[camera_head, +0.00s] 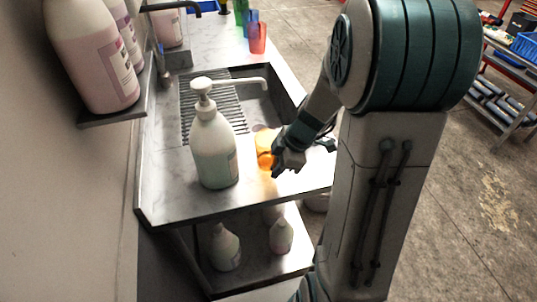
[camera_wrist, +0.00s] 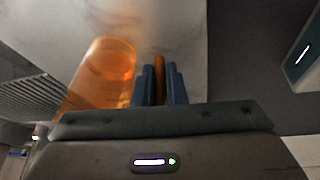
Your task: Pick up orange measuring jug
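The orange measuring jug (camera_head: 265,148) is translucent and sits by the front rim of the sink, on or just above the steel counter; I cannot tell which. In the wrist view the jug body (camera_wrist: 104,68) lies left of my fingers. My gripper (camera_head: 280,163) is at the jug's right side. In the wrist view an orange strip, seemingly the jug's handle, fills the narrow gap between the blue fingers of my gripper (camera_wrist: 160,82). The fingers look closed on it. My wrist hides part of the jug in the head view.
A large pump bottle (camera_head: 214,150) stands on the counter (camera_head: 185,205) just left of the jug. A faucet (camera_head: 240,81) reaches over the sink. Green, blue and red vessels (camera_head: 257,40) stand at the back. Pink-filled bottles (camera_head: 92,55) sit on a wall shelf.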

